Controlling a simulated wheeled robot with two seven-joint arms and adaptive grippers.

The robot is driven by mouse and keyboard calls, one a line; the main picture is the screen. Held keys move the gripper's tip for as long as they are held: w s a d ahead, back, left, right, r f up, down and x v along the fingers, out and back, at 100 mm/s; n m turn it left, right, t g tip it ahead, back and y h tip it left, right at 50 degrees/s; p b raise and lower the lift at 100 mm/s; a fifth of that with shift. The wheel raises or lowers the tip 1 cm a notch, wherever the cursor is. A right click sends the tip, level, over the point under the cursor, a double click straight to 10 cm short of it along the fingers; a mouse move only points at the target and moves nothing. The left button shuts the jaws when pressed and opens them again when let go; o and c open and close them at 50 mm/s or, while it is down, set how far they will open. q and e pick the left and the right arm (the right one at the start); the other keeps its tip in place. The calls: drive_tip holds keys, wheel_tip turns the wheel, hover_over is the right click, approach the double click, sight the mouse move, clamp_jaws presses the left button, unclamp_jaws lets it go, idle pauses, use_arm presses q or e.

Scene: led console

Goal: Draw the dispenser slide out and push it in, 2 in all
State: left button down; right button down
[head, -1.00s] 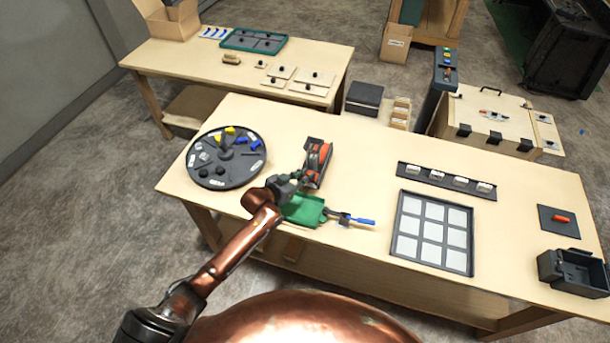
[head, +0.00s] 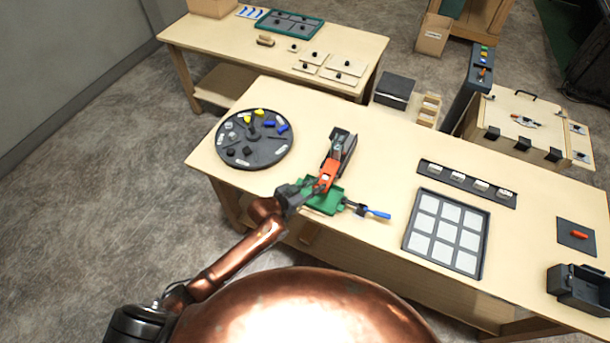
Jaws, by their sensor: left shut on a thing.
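The dispenser (head: 343,142) is a dark block standing on the main table, just left of the table's middle. Its orange-red slide (head: 328,174) sticks out of the near end, toward me. My left gripper (head: 312,187) is at the near end of the slide and is shut on it. The gripper hides the exact grip point. My right gripper is not in view.
A green dustpan (head: 322,207) and a blue-handled brush (head: 374,214) lie just under and beside my gripper. A round dark tray (head: 232,157) with small parts is to the left. A grid tray (head: 484,239) is to the right.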

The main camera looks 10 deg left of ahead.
use_arm(q)
drive_tip(key=shift+s+f, duration=0.1)
drive_tip(key=c, duration=2.1)
unclamp_jaws()
drive_tip(key=shift+s, duration=0.1)
drive_tip(key=shift+o, duration=1.4)
drive_tip(key=shift+a, duration=0.1)
drive_tip(key=v, duration=1.2)
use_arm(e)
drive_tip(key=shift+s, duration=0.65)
